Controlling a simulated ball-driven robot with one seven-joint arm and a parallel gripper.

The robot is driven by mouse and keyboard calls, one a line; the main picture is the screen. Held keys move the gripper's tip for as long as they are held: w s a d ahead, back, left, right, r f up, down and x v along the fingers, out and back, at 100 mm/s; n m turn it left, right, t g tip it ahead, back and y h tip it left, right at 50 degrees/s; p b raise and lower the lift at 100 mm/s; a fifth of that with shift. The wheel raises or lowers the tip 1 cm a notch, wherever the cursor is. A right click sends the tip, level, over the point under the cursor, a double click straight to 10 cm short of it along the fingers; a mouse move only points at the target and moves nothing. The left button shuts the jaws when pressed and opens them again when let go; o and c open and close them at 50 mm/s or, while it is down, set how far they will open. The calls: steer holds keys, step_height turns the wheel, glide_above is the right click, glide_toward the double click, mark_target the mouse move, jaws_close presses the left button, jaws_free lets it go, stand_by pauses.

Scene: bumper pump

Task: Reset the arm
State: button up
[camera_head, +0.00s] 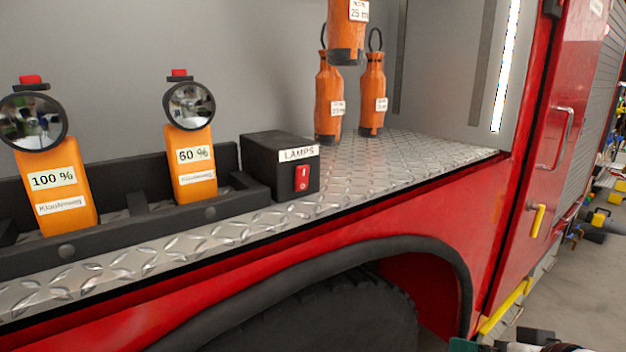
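My gripper is not recognisable in the head view. Only small dark and teal parts show at the bottom edge, right of centre, and I cannot tell whether they belong to my arm. No thing is seen being held. The task names no other object.
A red truck's metal tread-plate shelf (414,150) holds orange lamps labelled 100 % (68,208) and 60 % (194,180) in a black rack (130,222). Beside them are a black LAMPS box (266,168) and several orange cylinders (328,100). A wheel (340,318) is below; open floor (575,285) lies right.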

steer(key=s+a+f+g+h, duration=0.15)
steer(key=s+f+g, duration=0.35)
steer(key=s+f, duration=1.2)
steer(key=s+d+f+g, duration=0.1)
steer(key=s+f+g, duration=0.3)
steer(key=s+f, duration=0.5)
steer(key=s+h, duration=0.1)
steer(key=s, duration=0.2)
steer(key=shift+s+d+n, duration=0.15)
steer(key=shift+d+n, duration=0.05)
steer(key=shift+n, duration=0.2)
